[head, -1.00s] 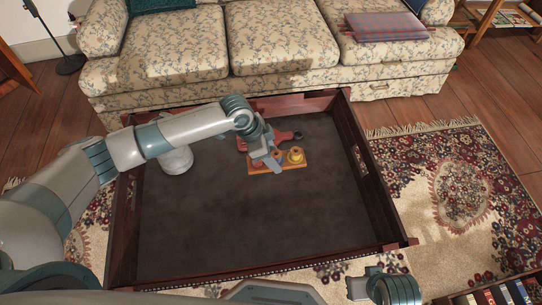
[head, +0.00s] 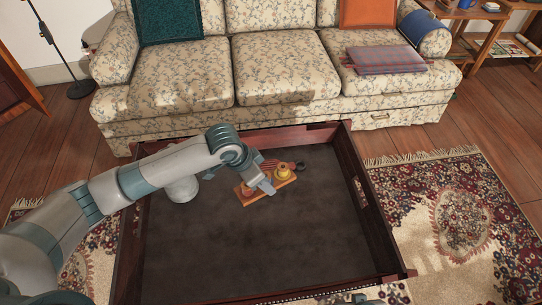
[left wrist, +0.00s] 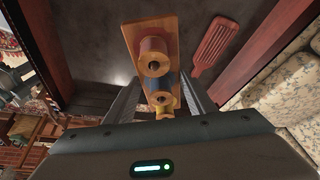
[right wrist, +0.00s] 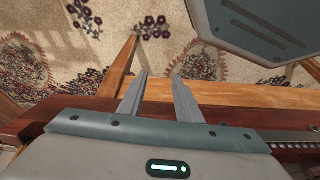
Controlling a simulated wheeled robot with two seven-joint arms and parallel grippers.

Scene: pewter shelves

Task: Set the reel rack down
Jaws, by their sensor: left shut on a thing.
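The reel rack is a small wooden board (head: 243,199) with upright reels, over the dark floor of a large wood-walled tray. In the left wrist view its board (left wrist: 132,37) carries a brown reel (left wrist: 153,55), a blue one and a yellow one in a row. My left gripper (head: 264,186) reaches in from the left. Its fingers (left wrist: 158,80) stand on either side of the reels and are shut on the rack. I cannot tell whether the board touches the tray floor. My right gripper (right wrist: 160,76) is open and empty above a wooden edge and the rug.
The tray's dark floor (head: 270,250) is clear in front of the rack. A red slotted tool (left wrist: 212,45) lies behind the rack. The wooden tray wall (head: 358,180) rises on the right; a floral sofa (head: 285,70) stands behind.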

